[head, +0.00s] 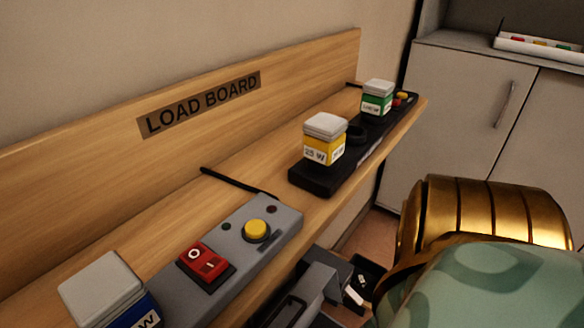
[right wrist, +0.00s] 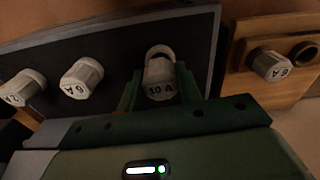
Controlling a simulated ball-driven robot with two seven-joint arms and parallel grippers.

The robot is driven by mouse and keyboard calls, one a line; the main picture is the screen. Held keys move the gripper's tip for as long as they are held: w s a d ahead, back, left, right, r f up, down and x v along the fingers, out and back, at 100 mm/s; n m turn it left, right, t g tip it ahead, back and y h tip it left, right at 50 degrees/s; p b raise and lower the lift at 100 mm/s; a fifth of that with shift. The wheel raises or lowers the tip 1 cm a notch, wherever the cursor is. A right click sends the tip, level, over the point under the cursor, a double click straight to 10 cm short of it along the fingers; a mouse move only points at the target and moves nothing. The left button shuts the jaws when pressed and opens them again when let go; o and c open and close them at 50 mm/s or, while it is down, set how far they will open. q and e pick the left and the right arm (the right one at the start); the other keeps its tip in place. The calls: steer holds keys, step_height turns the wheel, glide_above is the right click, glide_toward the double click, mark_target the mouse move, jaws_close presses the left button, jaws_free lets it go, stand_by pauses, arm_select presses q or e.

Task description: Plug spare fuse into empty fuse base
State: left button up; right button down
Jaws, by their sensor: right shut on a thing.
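A grey-white fuse marked 10 A (right wrist: 159,84) is between the green fingers of my right gripper (right wrist: 158,92) in the right wrist view, and the gripper is shut on it. A pale ring-shaped fuse base (right wrist: 160,50) shows just behind and above this fuse, on a dark panel (right wrist: 115,30). The fuse overlaps the ring; I cannot tell whether it is seated or apart. Two more fuses (right wrist: 82,77) (right wrist: 24,87) stand on the panel to the left. The head view does not show the fuses. My left gripper is not in view.
A wooden block (right wrist: 244,82) at right holds a 6 A fuse (right wrist: 270,65) beside an empty round socket (right wrist: 303,52). In the head view, a wooden shelf carries a grey switch box (head: 228,246) and a black base (head: 313,180) with yellow (head: 324,148) and green-labelled (head: 376,104) blocks.

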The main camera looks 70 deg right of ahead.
steer(key=shift+f, duration=0.95)
stand_by(1.2)
steer(key=shift+c, duration=2)
jaws_free()
